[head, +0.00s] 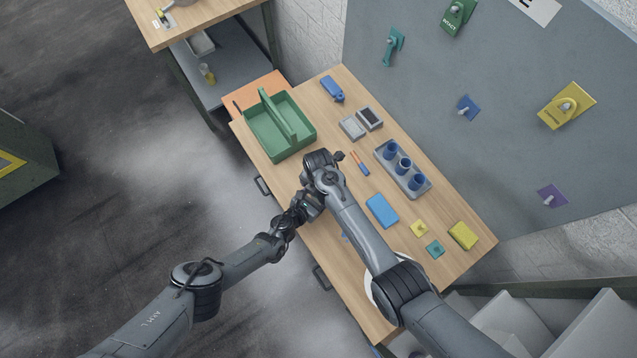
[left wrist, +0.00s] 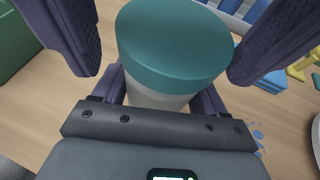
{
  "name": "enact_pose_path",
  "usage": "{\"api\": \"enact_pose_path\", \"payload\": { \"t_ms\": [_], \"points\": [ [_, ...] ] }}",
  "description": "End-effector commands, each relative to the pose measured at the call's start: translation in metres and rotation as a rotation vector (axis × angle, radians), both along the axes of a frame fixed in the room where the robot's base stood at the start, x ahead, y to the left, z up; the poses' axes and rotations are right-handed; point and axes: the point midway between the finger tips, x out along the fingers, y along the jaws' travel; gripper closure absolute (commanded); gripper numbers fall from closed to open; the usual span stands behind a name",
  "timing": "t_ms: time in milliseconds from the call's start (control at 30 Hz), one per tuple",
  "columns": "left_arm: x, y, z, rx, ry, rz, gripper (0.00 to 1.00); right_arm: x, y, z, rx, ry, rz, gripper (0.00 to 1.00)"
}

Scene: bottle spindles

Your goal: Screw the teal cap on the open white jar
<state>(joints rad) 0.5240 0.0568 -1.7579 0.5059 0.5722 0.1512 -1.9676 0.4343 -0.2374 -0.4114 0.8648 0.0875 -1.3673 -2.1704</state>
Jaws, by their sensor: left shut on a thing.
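In the left wrist view the teal cap (left wrist: 172,45) sits on top of the white jar (left wrist: 158,98); I cannot tell how tightly it is seated. My left gripper (left wrist: 160,103) is shut on the jar's body below the cap. Two dark purple fingers of my right gripper (left wrist: 163,74) reach in from above, one on each side of the cap. A gap shows on the left side, so they look open around it. In the head view my left gripper (head: 307,206) is under my right wrist, and jar and cap are hidden there.
The wooden table (head: 285,195) holds a green caddy (head: 308,128), a grey tray (head: 420,188) with blue cups, a blue block (head: 382,210), a yellow block (head: 462,235), and small yellow and teal pieces (head: 435,248). A grey pegboard (head: 510,130) stands behind.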

Motion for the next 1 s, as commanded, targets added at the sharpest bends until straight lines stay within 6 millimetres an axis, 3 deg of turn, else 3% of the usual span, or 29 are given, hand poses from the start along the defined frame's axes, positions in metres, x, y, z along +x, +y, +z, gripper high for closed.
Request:
{"api": "enact_pose_path", "payload": {
  "t_ms": [200, 600, 633, 700, 767, 1000],
  "points": [
    [0.0005, -0.0004, 0.0007, -0.001, -0.002, 0.0, 1.0, 0.0001, -0.0001, 0.0001, 0.0, 0.0, 0.0, 0.0],
    [0.0005, -0.0004, 0.0007, -0.001, -0.002, 0.0, 1.0, -0.0001, -0.0002, 0.0001, -0.001, 0.001, 0.0, 0.61],
    [0.0005, -0.0003, 0.0008, -0.001, -0.002, 0.0, 1.0, -0.0001, -0.0002, 0.0001, -0.001, 0.001, 0.0, 0.2],
    [0.0005, -0.0003, 0.0008, -0.001, -0.002, 0.0, 1.0, -0.0002, -0.0003, 0.0001, -0.001, 0.001, 0.0, 0.09],
    [0.0005, -0.0003, 0.0007, -0.001, -0.002, 0.0, 1.0, -0.0002, -0.0003, 0.0001, -0.001, 0.001, 0.0, 0.0],
    [0.0005, -0.0003, 0.0008, -0.001, -0.002, 0.0, 1.0, 0.0, -0.0002, 0.0008, 0.0, 0.0, 0.0, 0.0]
  ]
}}
